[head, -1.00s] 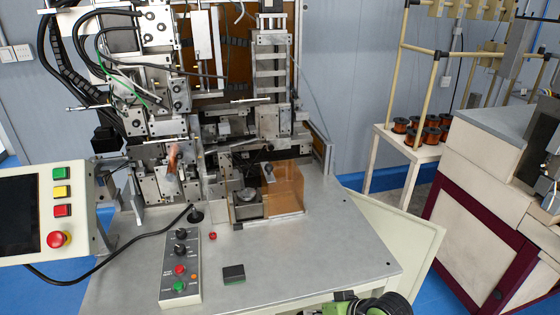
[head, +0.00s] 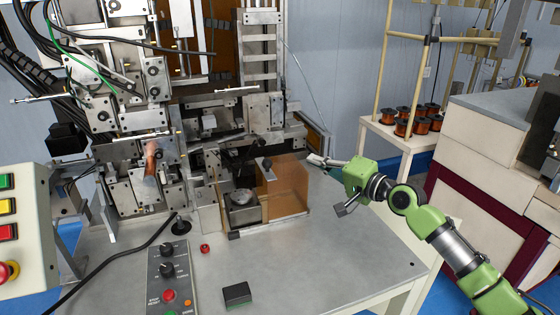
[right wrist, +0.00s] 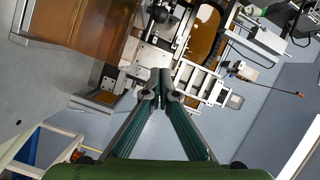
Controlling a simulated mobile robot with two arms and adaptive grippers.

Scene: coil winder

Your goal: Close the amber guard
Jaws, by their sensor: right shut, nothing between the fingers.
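The amber guard (head: 288,186) is a see-through orange-brown panel on the machine table, to the right of the small metal fixture (head: 243,208). A dark knob (head: 266,163) shows at its upper left. In the right wrist view an amber-brown panel (right wrist: 88,38), apparently the guard, fills the upper left. My right gripper (head: 312,158) is shut and empty, pointing left just behind and right of the guard's upper right edge. In the right wrist view its fingertips (right wrist: 162,74) meet, with a gap in the picture between them and the amber panel. My left gripper is out of view.
The winding machine (head: 150,110) rises behind and left of the guard. A control box (head: 172,272), a red button (head: 205,248) and a black block (head: 237,294) are on the table (head: 330,255). The table's right front is clear. Wire spools (head: 405,128) stand on a shelf behind.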

